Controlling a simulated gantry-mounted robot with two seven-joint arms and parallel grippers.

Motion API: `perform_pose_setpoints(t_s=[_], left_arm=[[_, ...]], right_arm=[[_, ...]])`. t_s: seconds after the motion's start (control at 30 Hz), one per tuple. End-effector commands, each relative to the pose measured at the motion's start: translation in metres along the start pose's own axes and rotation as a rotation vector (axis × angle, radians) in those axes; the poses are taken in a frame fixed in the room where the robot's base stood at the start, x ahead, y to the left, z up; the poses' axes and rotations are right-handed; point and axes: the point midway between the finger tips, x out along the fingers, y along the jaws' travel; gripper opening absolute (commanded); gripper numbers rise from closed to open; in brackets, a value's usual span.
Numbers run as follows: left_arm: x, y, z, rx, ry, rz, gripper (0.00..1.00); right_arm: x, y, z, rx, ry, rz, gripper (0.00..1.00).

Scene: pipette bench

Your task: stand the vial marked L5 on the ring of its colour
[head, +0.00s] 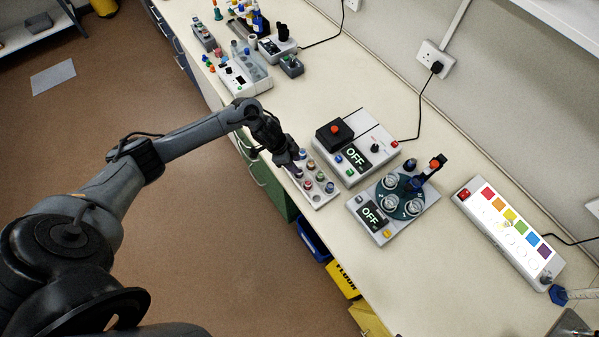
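A pale rack (322,203) stands near the front edge of the bench and holds several small vials with coloured caps. The markings are too small to read, so I cannot tell which vial is L5. My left gripper (292,168) is at the rack's far left end, pointing down over it and hiding part of it. I cannot tell whether its fingers are open or hold a vial. A white panel (477,212) on the right bears a row of coloured squares from red to purple, with faint rings beside them.
A grey device with a black block (335,134) and an OFF display stands just behind the rack. A device with a round dark carousel (405,190) and clear cups stands between rack and panel. More equipment (243,77) fills the far left bench. Bare bench lies before the panel.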

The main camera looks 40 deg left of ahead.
Motion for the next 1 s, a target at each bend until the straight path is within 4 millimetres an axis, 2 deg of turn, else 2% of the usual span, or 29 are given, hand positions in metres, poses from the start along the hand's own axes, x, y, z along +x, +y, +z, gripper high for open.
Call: perform_pose_setpoints(t_s=[0.4, 0.77, 1.0], left_arm=[[0.045, 0.004, -0.001, -0.002, 0.001, 0.002, 0.39], [0.052, 0.004, 0.0, 0.0, 0.0, 0.0, 0.39], [0.052, 0.004, 0.0, 0.0, 0.0, 0.0, 0.02]], right_arm=[[-0.007, 0.001, -0.005, -0.002, 0.008, 0.002, 0.51], [-0.007, -0.001, -0.006, 0.005, 0.01, -0.003, 0.51], [-0.007, -0.001, -0.006, 0.007, 0.01, -0.005, 0.51]])
